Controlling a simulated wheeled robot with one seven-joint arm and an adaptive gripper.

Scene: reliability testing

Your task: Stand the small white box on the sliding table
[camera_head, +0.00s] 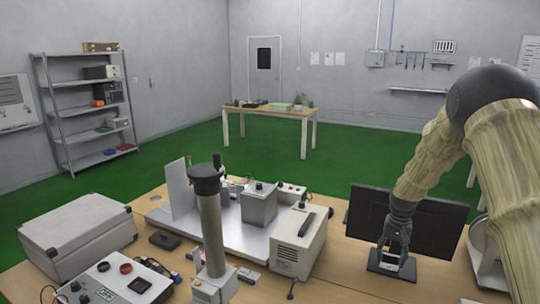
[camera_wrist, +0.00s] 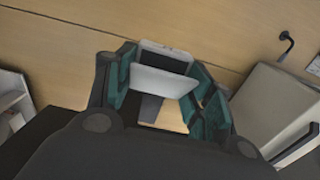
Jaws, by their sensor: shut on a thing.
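My gripper (camera_head: 392,250) points down in front of the dark monitor, at the right of the bench. In the wrist view its teal-padded fingers (camera_wrist: 165,88) are closed on the small white box (camera_wrist: 165,82), which shows as a pale face between them. In the head view the box is small and mostly hidden by the fingers. I cannot tell whether it is clear of the surface below. The silver flat bed (camera_head: 172,217), which looks like the sliding table, lies left of my gripper, with an upright plate and a grey block on it.
A beige instrument (camera_head: 298,245) with a dark handle stands between my gripper and the silver bed. The dark monitor (camera_head: 430,222) is close behind my gripper. A grey column (camera_head: 211,230) rises at front centre. A grey case (camera_head: 77,230) lies at left.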

